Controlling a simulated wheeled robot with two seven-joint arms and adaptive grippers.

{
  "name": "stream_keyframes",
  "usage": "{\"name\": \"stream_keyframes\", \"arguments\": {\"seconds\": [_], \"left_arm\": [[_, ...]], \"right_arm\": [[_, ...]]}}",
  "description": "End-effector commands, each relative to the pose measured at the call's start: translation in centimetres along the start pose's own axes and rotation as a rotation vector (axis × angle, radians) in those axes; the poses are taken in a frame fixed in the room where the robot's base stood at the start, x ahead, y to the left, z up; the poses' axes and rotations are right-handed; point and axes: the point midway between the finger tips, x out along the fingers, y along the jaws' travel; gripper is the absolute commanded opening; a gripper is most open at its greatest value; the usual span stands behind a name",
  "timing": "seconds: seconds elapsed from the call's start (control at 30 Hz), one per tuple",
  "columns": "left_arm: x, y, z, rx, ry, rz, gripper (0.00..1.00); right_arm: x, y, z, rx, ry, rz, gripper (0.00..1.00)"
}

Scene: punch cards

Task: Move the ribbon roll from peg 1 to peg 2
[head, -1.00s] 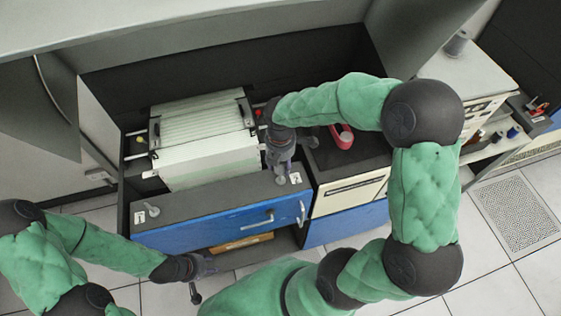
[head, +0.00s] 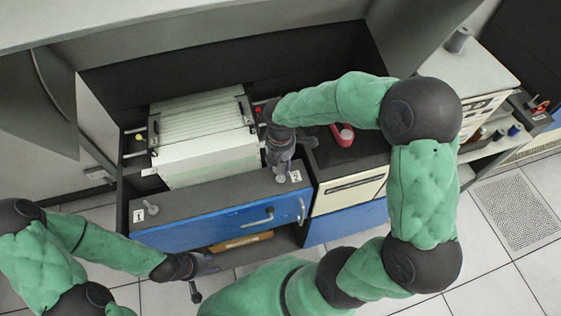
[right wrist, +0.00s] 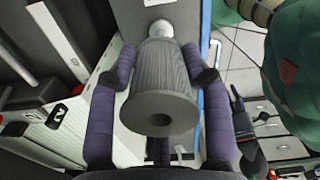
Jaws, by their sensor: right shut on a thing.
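The ribbon roll (right wrist: 160,82) is a dark grey ribbed cylinder with a hole in its near end. My right gripper (right wrist: 161,66) is shut on it, a purple finger on each side. Beyond the roll, in line with it, a silver peg 2 (right wrist: 160,29) shows; I cannot tell whether the roll touches it. In the head view, my right gripper (head: 281,163) is over the ledge beside label 2 (head: 295,177), and the roll is mostly hidden. Peg 1 (head: 151,208) stands bare at the ledge's left end. My left gripper (head: 205,266) is low at front left, its opening unclear.
The grey ledge (head: 215,198) tops a blue drawer front with a handle (head: 257,217). Behind it lies a white slatted card unit (head: 205,140). A red-and-white round object (head: 345,134) sits on the dark counter at right. Floor is open in front.

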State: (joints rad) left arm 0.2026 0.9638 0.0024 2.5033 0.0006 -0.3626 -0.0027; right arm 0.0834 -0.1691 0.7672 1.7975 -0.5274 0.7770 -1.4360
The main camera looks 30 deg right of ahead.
Motion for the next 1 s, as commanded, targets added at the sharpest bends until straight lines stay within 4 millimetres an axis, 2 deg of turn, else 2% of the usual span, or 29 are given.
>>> {"name": "stream_keyframes", "arguments": {"seconds": [1.0], "left_arm": [[1.0, -0.4, 0.0, 0.0, 0.0, 0.0, 0.4]], "right_arm": [[1.5, 0.0, 0.0, 0.0, 0.0, 0.0, 0.12]]}}
